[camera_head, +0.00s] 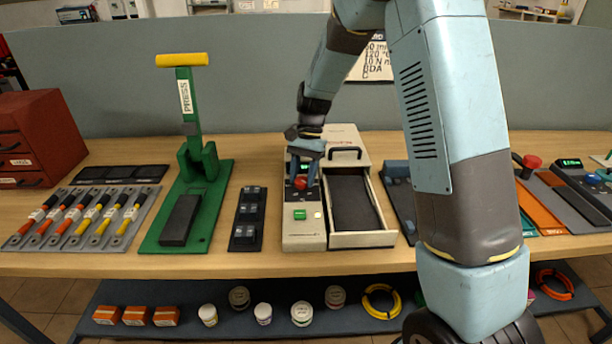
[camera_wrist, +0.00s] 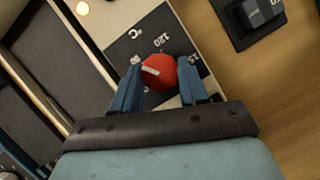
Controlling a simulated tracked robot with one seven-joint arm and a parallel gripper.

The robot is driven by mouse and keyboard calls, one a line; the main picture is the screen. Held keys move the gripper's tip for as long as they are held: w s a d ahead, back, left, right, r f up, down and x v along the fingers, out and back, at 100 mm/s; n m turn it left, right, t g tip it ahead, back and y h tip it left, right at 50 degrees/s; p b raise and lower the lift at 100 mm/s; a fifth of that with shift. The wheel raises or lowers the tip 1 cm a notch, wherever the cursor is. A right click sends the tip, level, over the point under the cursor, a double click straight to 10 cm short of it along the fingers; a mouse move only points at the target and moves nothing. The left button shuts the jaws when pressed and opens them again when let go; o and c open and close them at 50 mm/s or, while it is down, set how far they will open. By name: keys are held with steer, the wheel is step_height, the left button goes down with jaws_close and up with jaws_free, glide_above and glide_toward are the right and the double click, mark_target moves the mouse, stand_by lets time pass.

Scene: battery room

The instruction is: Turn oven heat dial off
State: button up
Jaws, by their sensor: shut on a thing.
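The red round heat dial (camera_head: 300,184) is on the left control strip of the beige oven (camera_head: 302,242). In the wrist view the dial (camera_wrist: 158,71) has a white pointer mark and sits on a dark plate with a °C mark, "120" and other partly hidden figures. The pointer is turned toward the left finger, away from "120". My gripper (camera_head: 305,178) reaches down from above, with its blue fingers on either side of the dial. It is shut on the dial; the wrist view also shows the gripper (camera_wrist: 162,78). The oven drawer (camera_head: 362,240) stands open.
A green button (camera_head: 299,214) and a pale lamp (camera_head: 318,215) are below the dial. A black switch block (camera_head: 245,235) and a green press (camera_head: 150,235) stand to the left. My arm hides part of the bench on the right.

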steer(key=n+h, duration=0.1)
steer(key=n, duration=0.1)
steer(key=n+h, duration=0.1)
steer(key=n, duration=0.4)
steer(key=shift+s+a+g+h, duration=0.1)
steer(key=shift+a+g+h, duration=0.2)
steer(key=shift+a+h, duration=0.1)
steer(key=n+h, duration=0.1)
steer(key=n, duration=0.3)
steer(key=shift+s+n+t+h, duration=0.1)
steer(key=shift+n+t+h, duration=0.5)
steer(key=shift+n, duration=0.8)
steer(key=shift+f, duration=0.1)
steer(key=o, duration=1)
steer(key=shift+o, duration=0.3)
